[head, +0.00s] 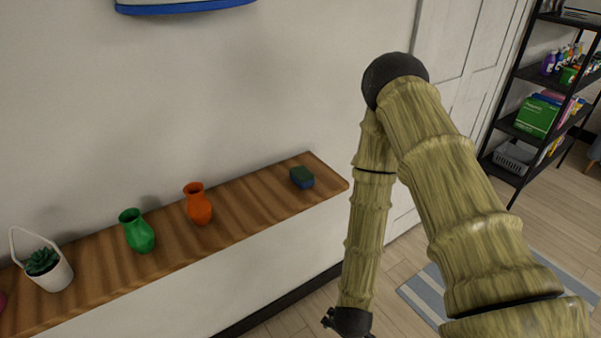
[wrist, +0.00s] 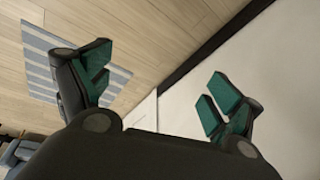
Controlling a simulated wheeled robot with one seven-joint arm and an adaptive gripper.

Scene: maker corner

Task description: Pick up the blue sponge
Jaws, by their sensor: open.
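The blue sponge (head: 302,178) lies near the right end of a wooden shelf in the head view. It is a small dark blue block with a dark green top. My gripper (wrist: 158,92) shows in the wrist view with its green-padded fingers spread apart and nothing between them. In the head view only the edge of my gripper (head: 330,322) shows at the bottom, below the shelf and to the right of the sponge. The fingertips are cut off there. The sponge is not in the wrist view.
The wooden shelf (head: 255,205) also bears an orange vase (head: 198,204), a green vase (head: 137,231) and a potted succulent (head: 50,270). A black rack (head: 507,128) stands at the right. A striped rug (wrist: 62,68) lies on the floor. The shelf around the sponge is clear.

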